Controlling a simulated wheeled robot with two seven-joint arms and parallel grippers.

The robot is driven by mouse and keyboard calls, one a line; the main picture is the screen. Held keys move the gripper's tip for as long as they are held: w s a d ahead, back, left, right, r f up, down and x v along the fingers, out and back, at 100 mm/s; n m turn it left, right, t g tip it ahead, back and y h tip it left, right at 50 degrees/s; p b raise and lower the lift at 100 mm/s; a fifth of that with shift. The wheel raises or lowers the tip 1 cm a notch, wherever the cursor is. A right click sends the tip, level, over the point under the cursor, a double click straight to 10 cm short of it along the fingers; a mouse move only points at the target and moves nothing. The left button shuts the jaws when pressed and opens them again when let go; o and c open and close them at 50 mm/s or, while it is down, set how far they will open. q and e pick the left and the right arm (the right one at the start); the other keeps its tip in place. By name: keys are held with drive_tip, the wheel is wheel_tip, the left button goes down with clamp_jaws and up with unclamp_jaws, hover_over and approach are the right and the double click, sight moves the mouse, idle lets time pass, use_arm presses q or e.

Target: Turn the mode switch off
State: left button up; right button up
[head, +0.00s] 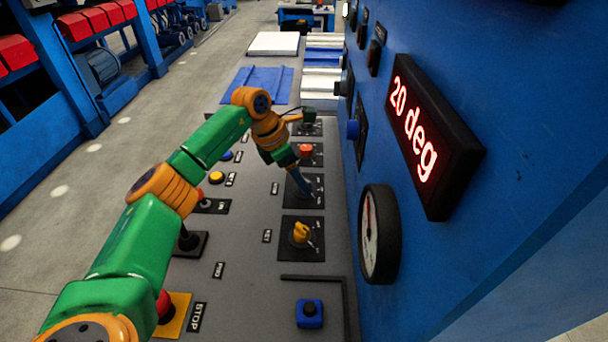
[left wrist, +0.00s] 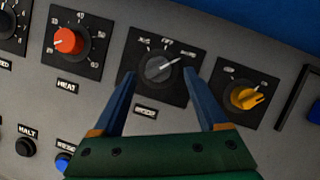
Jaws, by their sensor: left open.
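A dark grey rotary knob (left wrist: 160,68) on a black square plate has three marks above it. Its pointer line aims at the upper-right mark. The small label below it is too blurred to read surely; I take this knob for the mode switch. My left gripper (left wrist: 160,76) is open, with one blue finger on each side of the knob. I cannot tell whether the fingers touch it. In the head view the left gripper (head: 302,186) reaches down over the same plate (head: 316,198) and hides most of the knob. My right gripper is not in view.
A yellow knob (left wrist: 246,97) sits right of the grey one, and a red HEAT knob (left wrist: 68,41) left. The blue wall with a "20 deg" display (head: 430,135) and a round gauge (head: 379,234) rises close beside the panel. A red STOP button (head: 163,304) is near my left arm.

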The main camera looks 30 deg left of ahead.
use_arm(q)
drive_tip(key=x, duration=0.2)
drive_tip(key=shift+w+f, duration=0.25)
drive_tip(key=shift+s+r, duration=0.1)
drive_tip(key=shift+c, duration=0.7)
clamp_jaws()
